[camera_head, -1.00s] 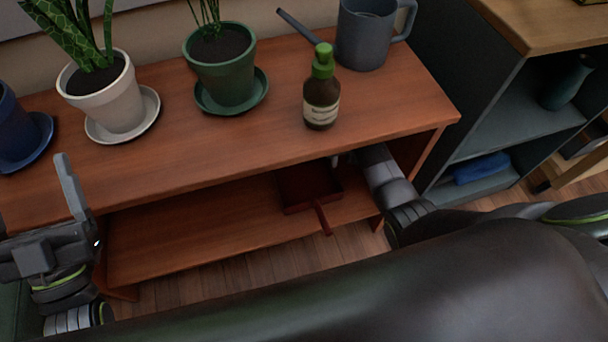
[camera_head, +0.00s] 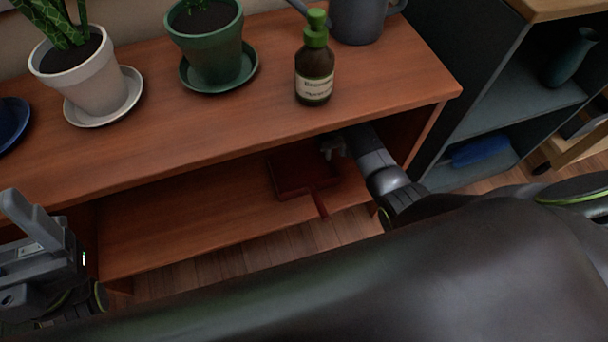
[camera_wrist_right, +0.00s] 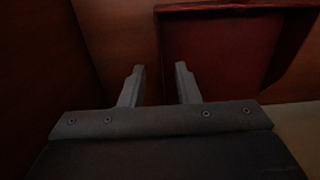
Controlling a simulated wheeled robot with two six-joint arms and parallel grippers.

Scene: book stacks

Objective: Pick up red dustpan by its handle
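The red dustpan (camera_head: 300,172) lies on the lower shelf of the wooden bench. Its handle (camera_head: 320,206) points toward me, over the shelf's front edge. My right gripper (camera_head: 333,147) is under the top board, beside the pan's far right part and away from the handle. In the right wrist view, the right gripper's two fingers (camera_wrist_right: 160,84) stand apart with nothing between them. The dustpan's red pan (camera_wrist_right: 222,48) is just beyond them there, and its handle does not show. My left gripper (camera_head: 38,225) is at the left edge, away from the dustpan; its finger gap is unclear.
The bench's top board (camera_head: 215,135) is low over the dustpan. On it stand a brown bottle (camera_head: 314,75), a green pot (camera_head: 212,45), a white pot (camera_head: 85,75) and a grey watering can (camera_head: 358,20). A dark shelf unit (camera_head: 475,100) stands right.

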